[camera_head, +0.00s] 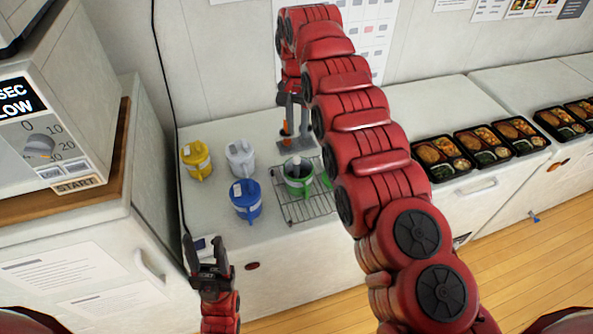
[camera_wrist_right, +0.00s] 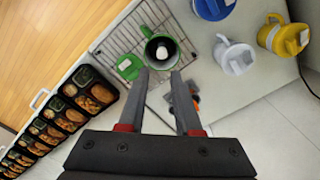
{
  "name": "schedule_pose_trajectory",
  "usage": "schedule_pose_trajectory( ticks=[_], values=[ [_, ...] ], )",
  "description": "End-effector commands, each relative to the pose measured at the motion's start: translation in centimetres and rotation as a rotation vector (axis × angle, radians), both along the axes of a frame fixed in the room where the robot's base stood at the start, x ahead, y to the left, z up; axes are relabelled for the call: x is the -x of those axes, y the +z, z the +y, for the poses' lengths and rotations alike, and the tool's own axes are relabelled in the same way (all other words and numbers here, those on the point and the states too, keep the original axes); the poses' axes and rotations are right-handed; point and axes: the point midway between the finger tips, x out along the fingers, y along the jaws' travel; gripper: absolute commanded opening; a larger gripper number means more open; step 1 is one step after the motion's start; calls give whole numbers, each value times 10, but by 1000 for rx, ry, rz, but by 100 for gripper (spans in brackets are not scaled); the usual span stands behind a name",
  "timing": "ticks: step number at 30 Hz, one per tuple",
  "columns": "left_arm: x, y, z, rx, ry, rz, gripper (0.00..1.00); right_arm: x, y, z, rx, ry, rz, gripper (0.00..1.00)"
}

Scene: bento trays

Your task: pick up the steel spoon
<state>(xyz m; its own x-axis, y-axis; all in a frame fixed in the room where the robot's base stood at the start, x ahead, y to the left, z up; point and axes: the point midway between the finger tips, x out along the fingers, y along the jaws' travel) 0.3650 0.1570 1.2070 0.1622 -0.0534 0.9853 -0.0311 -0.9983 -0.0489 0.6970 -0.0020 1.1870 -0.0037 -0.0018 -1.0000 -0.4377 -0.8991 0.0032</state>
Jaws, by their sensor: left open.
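I cannot pick out a steel spoon for certain. A pale grey thing (camera_head: 295,163) stands in the open green pitcher (camera_head: 302,188). In the right wrist view a whitish rounded shape (camera_wrist_right: 162,52) shows inside that green pitcher (camera_wrist_right: 151,35); I cannot tell whether it is the spoon. My right gripper (camera_head: 296,140) is over the counter behind the pitcher; in its wrist view its fingers (camera_wrist_right: 159,72) are apart, with nothing seen held. A grey and orange item (camera_wrist_right: 190,98) lies beyond the fingers, partly hidden. My left gripper (camera_head: 204,240) is open and empty at the counter's front edge.
The green pitcher is on a wire rack (camera_head: 303,212), its green lid (camera_wrist_right: 128,67) beside it. Yellow (camera_head: 196,160), white (camera_head: 240,158) and blue (camera_head: 245,203) pitchers stand to its left. Several bento trays (camera_head: 436,158) line the right counter. A microwave-like box (camera_head: 45,110) is at left.

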Motion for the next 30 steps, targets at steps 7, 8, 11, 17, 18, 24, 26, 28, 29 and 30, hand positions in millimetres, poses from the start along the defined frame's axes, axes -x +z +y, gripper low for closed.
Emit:
schedule_pose_trajectory(
  ticks=[7,8,11,17,18,24,26,28,29,30],
  values=[
    [0,-57,0,0,0,1,50,-1,-57,0,-1,1,-4,33],
    [0,-62,0,0,0,1,50,-1,-62,0,-1,1,-4,33],
    [0,-81,0,0,0,1,50,-1,-81,0,-1,1,-5,33],
    [0,-81,0,0,0,1,50,-2,-100,-1,0,1,-2,33],
    [0,-79,0,0,0,0,50,-2,-104,-1,0,1,-3,33],
    [0,-77,0,0,0,0,50,-2,-116,0,-1,1,-4,33],
    [0,-74,0,0,0,0,50,-2,-118,0,-1,1,-3,33],
    [0,-68,0,0,0,0,50,-2,-124,1,-1,2,-2,33],
    [0,-64,0,0,0,0,50,-1,-127,1,-1,2,-2,33],
    [0,-59,0,0,0,0,50,-1,-133,2,-2,2,0,33]
  ],
)
